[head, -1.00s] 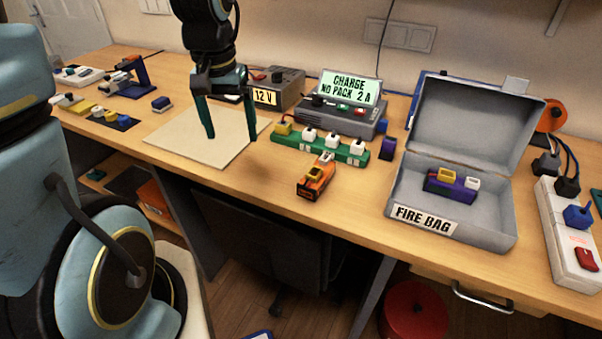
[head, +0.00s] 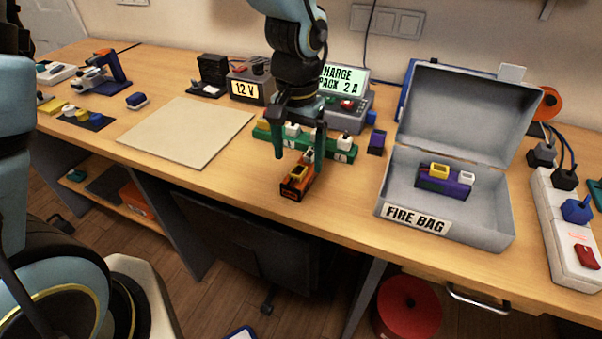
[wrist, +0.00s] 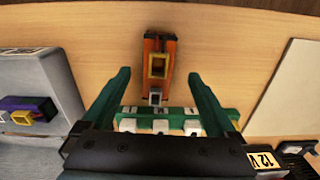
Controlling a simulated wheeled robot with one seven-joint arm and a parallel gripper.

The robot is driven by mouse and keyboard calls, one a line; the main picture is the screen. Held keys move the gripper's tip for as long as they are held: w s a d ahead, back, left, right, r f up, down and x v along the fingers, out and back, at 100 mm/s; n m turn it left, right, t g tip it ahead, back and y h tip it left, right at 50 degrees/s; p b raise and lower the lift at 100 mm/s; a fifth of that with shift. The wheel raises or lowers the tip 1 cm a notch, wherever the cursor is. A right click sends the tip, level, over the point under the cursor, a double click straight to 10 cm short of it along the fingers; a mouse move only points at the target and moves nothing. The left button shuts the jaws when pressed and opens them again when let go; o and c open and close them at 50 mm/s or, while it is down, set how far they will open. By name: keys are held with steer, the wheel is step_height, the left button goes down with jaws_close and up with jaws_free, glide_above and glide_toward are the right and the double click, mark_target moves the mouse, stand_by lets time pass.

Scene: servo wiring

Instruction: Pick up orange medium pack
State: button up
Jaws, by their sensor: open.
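My gripper (head: 301,158) is open and empty, above and just behind the pack. In the wrist view my gripper's green fingers (wrist: 160,75) are spread wide, apart from the pack. Part of the pack's far end is close to the right finger in the head view.
A green strip (head: 340,154) with several plugs lies right behind the pack, under my gripper. The charger (head: 351,112) stands behind it. The grey fire bag box (head: 481,226), open, holds a purple pack (head: 443,183). A beige mat (head: 165,140) lies left.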

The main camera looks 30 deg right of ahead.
mark_target(302, 165)
steer(key=f+p, duration=0.1)
steer(key=f, duration=0.1)
steer(key=d+f, duration=0.1)
steer(key=f, duration=0.1)
steer(key=shift+w+f+p, duration=0.1)
steer(key=shift+w+p, duration=0.05)
steer(key=shift+p, duration=0.25)
steer(key=shift+d+f, duration=0.1)
steer(key=shift+f, duration=0.4)
steer(key=shift+c, duration=0.4)
jaws_close()
